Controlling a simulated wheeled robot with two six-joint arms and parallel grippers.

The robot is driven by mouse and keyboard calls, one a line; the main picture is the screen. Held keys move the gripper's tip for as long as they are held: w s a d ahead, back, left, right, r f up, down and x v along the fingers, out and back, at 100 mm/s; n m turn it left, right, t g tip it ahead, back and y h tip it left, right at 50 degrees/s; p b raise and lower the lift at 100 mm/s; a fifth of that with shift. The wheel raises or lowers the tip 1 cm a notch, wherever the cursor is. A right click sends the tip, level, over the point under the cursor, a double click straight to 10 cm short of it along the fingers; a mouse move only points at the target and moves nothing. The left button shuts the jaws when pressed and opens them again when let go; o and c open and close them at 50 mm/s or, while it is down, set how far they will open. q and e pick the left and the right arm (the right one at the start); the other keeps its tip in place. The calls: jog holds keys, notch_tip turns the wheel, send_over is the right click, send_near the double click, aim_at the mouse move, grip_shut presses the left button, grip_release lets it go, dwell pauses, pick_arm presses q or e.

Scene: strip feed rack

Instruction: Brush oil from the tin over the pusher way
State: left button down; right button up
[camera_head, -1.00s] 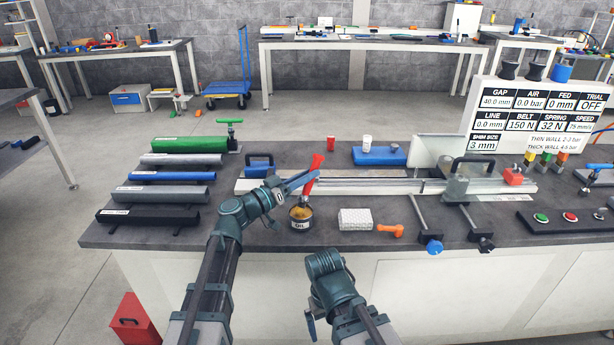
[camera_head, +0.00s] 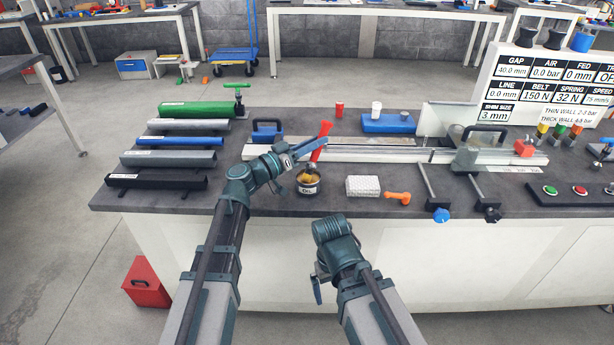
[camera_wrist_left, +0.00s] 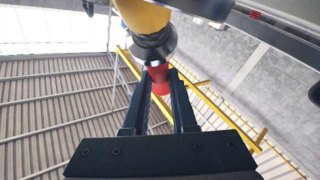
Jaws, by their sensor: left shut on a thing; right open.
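My left gripper (camera_head: 318,148) is shut on the brush (camera_head: 323,135), whose red handle tilts up above the jaws. In the left wrist view the red piece (camera_wrist_left: 159,76) sits between the fingertips. The brush's lower end is hard to make out just above the oil tin (camera_head: 308,188), an open tin with amber contents labelled OIL. I cannot tell whether it touches the oil. The pusher way (camera_head: 390,153) is the long pale rail running right, behind the tin, partly hidden by my left gripper. My right gripper (camera_head: 317,287) is open and empty, low in front of the bench.
A white block (camera_head: 362,186) and an orange tool (camera_head: 398,197) lie right of the tin. Two clamp handles (camera_head: 437,200) stick out in front of the rail. Coloured bars (camera_head: 180,142) lie at the left.

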dwell(0.4)
pick_arm(q)
notch_tip(320, 180, up, 5)
jog(key=p, duration=0.4)
jog(key=shift+f+p, duration=0.1)
jog(key=shift+p, duration=0.3)
dwell(0.7)
